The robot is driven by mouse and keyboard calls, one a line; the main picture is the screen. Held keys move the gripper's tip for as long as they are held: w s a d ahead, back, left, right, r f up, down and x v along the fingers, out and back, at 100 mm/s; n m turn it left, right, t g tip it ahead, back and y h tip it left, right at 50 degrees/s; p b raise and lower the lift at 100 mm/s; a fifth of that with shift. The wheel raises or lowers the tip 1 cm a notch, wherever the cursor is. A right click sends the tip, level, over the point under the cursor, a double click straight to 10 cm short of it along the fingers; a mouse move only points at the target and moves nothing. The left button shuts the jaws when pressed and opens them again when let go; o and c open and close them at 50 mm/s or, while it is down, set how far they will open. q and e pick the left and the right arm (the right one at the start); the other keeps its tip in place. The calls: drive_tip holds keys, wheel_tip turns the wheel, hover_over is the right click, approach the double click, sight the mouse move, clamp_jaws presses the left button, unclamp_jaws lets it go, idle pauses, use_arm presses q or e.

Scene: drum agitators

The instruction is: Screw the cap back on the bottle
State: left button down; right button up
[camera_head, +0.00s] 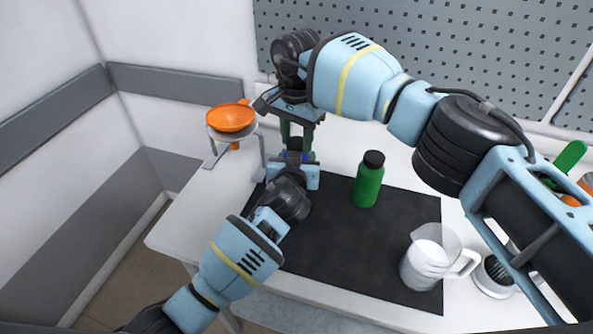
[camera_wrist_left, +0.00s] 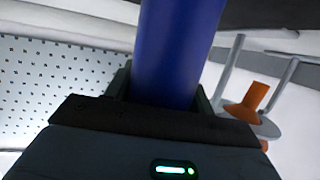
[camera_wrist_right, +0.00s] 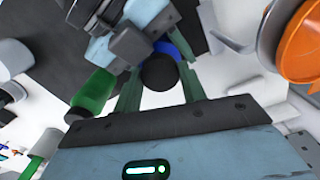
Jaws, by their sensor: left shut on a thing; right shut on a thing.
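The blue bottle (camera_wrist_left: 178,50) is held in my left gripper (camera_wrist_left: 165,95), and it fills the upper middle of the left wrist view. In the head view only small bits of blue (camera_head: 308,156) show between the two grippers. My right gripper (camera_wrist_right: 160,78) points down from above and is shut on the black cap (camera_wrist_right: 158,72). The cap is over the bottle's top; a strip of the blue bottle (camera_wrist_right: 166,48) shows beyond it. I cannot tell whether the cap is seated or how far it is threaded. The right fingers hide much of the cap in the head view.
A capped green bottle (camera_head: 368,184) stands on the black mat (camera_head: 330,245), right of the grippers. An orange funnel (camera_head: 231,117) sits in a stand at the left. The mat's front is clear.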

drive_tip(key=o, duration=1.1)
drive_tip(key=shift+r, duration=2.25)
drive_tip(key=shift+r, duration=0.1)
drive_tip(key=shift+c, duration=0.3)
drive_tip(key=shift+r+n, duration=1.6)
drive_tip(key=shift+r, duration=0.05)
